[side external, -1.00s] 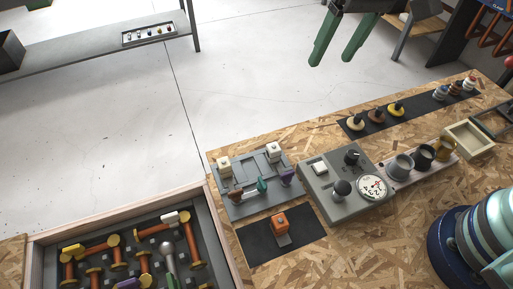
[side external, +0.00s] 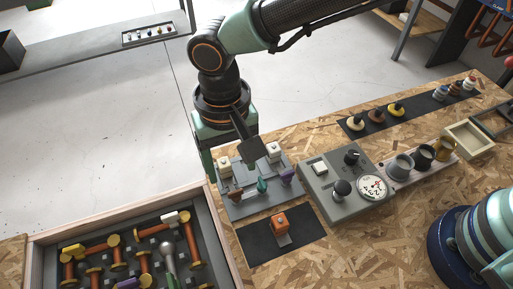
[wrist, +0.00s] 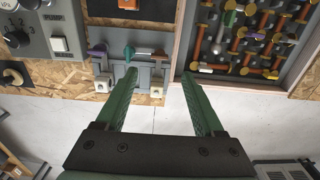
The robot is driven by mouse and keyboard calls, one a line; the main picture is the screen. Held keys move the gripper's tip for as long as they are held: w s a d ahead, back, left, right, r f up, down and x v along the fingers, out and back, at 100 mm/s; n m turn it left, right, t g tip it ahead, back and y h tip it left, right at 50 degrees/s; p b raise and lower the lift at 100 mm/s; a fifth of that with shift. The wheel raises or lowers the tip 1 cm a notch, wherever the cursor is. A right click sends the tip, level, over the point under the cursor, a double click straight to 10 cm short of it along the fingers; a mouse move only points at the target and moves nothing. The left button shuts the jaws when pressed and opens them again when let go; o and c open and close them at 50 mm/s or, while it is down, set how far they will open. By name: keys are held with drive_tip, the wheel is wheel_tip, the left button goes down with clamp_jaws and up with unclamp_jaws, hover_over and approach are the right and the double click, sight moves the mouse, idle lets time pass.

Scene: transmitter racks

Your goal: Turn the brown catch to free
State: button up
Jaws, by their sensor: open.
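The brown catch (side external: 236,195) sits at the left end of a row on a grey panel (side external: 262,208), beside a green catch (side external: 262,185) and a purple catch (side external: 287,175). In the wrist view the brown catch (wrist: 158,52) is right of the green one (wrist: 129,53), with its bar lying sideways. My gripper (side external: 232,170) is open and empty above the panel's back left part. In the wrist view my gripper (wrist: 159,77) has its fingertips apart, just short of the brown catch, which lies beyond the gap.
Two white blocks (side external: 274,149) stand at the panel's back edge, close to my fingers. A grey control box (side external: 320,195) with knobs and a dial stands to the right. An orange block (side external: 280,223) is in front. A wooden-walled tray (side external: 215,215) of parts is at left.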

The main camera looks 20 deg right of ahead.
sight(235, 191)
wheel_tip(235, 191, down, 8)
drive_tip(key=shift+f, duration=0.1)
idle(0.4)
clamp_jaws()
